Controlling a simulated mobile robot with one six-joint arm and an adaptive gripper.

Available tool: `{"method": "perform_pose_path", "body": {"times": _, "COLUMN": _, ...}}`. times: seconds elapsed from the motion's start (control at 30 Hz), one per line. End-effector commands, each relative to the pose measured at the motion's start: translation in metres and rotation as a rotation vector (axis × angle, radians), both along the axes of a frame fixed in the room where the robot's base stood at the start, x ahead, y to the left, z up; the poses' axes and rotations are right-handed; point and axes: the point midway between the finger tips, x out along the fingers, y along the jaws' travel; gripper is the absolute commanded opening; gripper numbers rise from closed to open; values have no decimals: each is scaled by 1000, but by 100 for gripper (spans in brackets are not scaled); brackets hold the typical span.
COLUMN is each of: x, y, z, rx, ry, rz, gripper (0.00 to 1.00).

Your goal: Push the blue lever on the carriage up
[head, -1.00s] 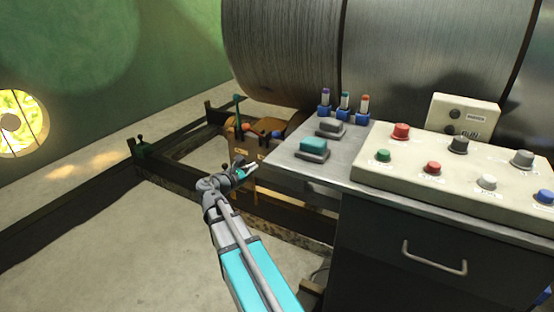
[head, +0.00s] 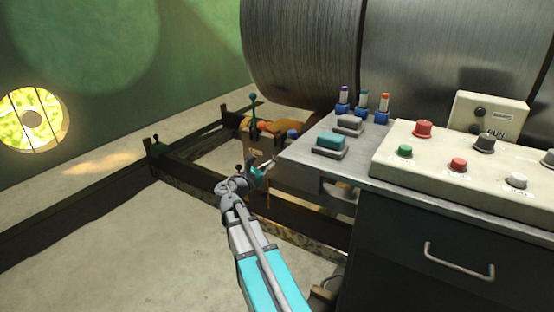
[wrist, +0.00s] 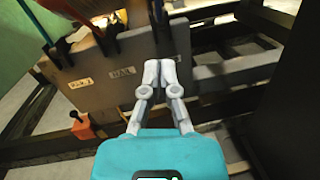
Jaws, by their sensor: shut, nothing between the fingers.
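The carriage is a brown box with small labels, beside the large drum in the head view (head: 258,131) and filling the upper left of the wrist view (wrist: 92,75). A blue knob (head: 292,133), likely the blue lever's end, shows at its right side in the head view. In the wrist view I cannot make out the blue knob; a dark lever stands at the top, beyond my fingertips. My gripper (head: 271,163) is in front of the carriage, low and left of the desk. Its fingertips (wrist: 160,68) are together and empty, close to the carriage's front face; contact cannot be told.
A grey desk (head: 310,155) with a button panel (head: 400,165) stands right of my arm. A green-knobbed lever (head: 253,112) rises from the carriage. Dark rails (head: 90,210) cross the floor, which is clear at left.

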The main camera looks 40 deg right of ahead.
Motion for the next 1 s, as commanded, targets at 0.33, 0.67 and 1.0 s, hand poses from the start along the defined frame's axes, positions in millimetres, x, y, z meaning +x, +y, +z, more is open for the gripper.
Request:
{"method": "perform_pose_path", "body": {"times": 0.33, "x": 10, "y": -36, "z": 3, "rx": 0, "ry": 0, "rz": -3, "gripper": 0}}
{"method": "perform_pose_path", "body": {"times": 0.67, "x": 23, "y": -86, "z": 6, "rx": 1, "ry": 0, "rz": -4, "gripper": 0}}
{"method": "perform_pose_path", "body": {"times": 1.0, "x": 25, "y": -111, "z": 29, "rx": 0, "ry": 0, "rz": -3, "gripper": 0}}
